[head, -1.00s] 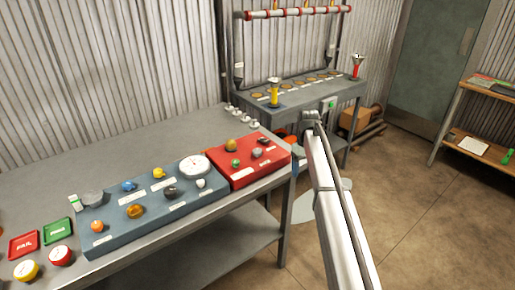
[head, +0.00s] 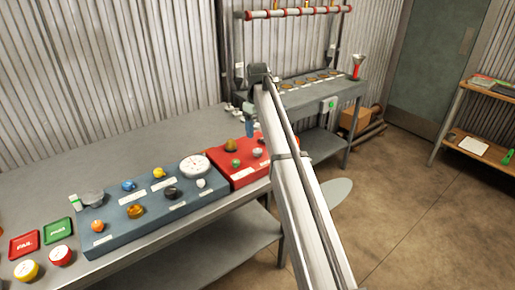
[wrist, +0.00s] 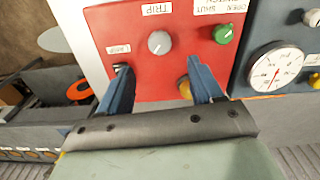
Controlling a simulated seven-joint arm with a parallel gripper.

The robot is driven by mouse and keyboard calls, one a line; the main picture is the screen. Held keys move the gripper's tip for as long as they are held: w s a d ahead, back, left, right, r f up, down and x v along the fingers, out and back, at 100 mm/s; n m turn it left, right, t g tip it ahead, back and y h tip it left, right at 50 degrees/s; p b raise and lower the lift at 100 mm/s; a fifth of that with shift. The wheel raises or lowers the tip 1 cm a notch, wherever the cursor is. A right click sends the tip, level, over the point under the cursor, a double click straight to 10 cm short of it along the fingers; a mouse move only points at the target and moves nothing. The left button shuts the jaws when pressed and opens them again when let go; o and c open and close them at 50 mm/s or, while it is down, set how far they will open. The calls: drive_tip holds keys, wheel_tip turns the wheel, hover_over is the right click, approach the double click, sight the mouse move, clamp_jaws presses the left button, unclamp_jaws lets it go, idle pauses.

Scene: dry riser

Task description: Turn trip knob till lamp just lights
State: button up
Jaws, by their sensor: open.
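The grey trip knob (wrist: 160,42) sits on the red panel (wrist: 125,20) beside a TRIP label in the wrist view; it also shows in the head view (head: 257,152). An amber dome (wrist: 184,87), seemingly the lamp, is partly hidden by a finger. In the head view the dome (head: 231,145) looks dark amber with no clear glow. My gripper (wrist: 160,76) is open and empty, its blue fingers pointing toward the panel. The knob appears between and beyond the fingertips, apart from them. In the head view my gripper (head: 250,127) hangs over the panel's far side.
A green knob (wrist: 223,35) and a dark switch (head: 264,140) share the red panel. A blue panel (head: 110,240) with a white dial gauge (head: 194,166) adjoins it on the left. The bench (head: 60,167) is clear behind. A second bench (head: 340,90) stands beyond.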

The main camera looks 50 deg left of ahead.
sight(258, 150)
wheel_tip(258, 150, down, 9)
drive_tip(key=shift+r, duration=0.1)
idle(0.3)
drive_tip(key=c, duration=1.1)
